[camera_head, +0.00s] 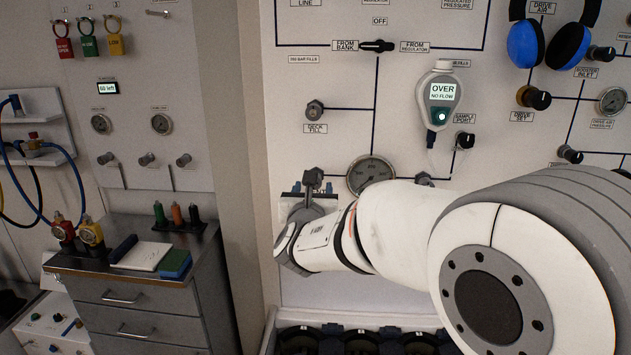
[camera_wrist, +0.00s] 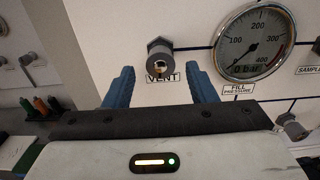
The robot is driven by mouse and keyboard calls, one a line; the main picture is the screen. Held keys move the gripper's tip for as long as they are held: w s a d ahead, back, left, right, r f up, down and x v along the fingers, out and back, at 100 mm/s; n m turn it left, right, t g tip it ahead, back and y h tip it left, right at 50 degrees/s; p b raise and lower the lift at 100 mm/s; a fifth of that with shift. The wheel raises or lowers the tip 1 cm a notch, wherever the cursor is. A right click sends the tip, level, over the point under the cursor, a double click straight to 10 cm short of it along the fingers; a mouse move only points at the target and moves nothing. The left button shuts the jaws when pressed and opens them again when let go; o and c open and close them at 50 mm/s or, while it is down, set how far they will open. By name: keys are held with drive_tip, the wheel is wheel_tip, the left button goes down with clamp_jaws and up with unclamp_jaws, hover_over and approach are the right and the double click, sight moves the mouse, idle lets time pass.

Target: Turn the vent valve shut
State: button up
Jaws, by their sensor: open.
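The vent valve (camera_wrist: 160,52) is a small grey knob with a brass-coloured tip on the white panel, just above its VENT label. In the head view the valve (camera_head: 312,178) shows as a dark knob just above my wrist. My gripper (camera_wrist: 159,70) is open, with one blue finger on each side below the valve. The valve lies between the lines of the two fingers, near their tips, and nothing is held. In the head view my gripper (camera_head: 312,188) is mostly hidden behind my wrist. I cannot tell whether a finger touches the valve.
The fill pressure gauge (camera_wrist: 255,42) sits close to the right and reads 0 bar. Another knob (camera_wrist: 292,126) is lower right. A handheld OVER / NO FLOW meter (camera_head: 441,95) hangs above right. A drawer cabinet (camera_head: 150,290) stands at left.

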drive_tip(key=shift+w+d+p, duration=0.1)
drive_tip(key=shift+w+p, duration=0.3)
drive_tip(key=shift+w, duration=1.9)
drive_tip(key=shift+c, duration=0.2)
drive_tip(key=c, duration=0.9)
